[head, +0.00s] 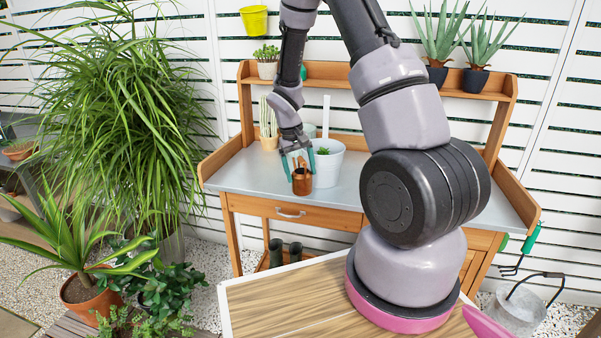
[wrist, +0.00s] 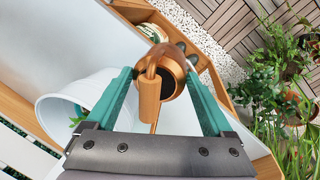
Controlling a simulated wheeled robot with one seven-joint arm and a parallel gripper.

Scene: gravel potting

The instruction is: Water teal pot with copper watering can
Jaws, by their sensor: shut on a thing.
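The copper watering can (head: 302,184) is at the front part of the potting bench's grey top, left of the white pot. It also shows in the wrist view (wrist: 173,70), with its handle between my fingers. My gripper (head: 298,165), with teal fingers, is shut on the can from above. I cannot tell whether the can's base touches the bench. A pale grey-green pot (head: 309,130) stands behind the white pot, mostly hidden; I cannot tell whether it is the teal pot. The white pot (head: 327,172) holds a small green plant and is close to the can's right.
The bench (head: 240,178) has a raised shelf with potted plants. A cactus in a tan pot (head: 268,138) stands behind my gripper. The bench top is clear at the left. A large leafy plant (head: 110,110) stands left of the bench.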

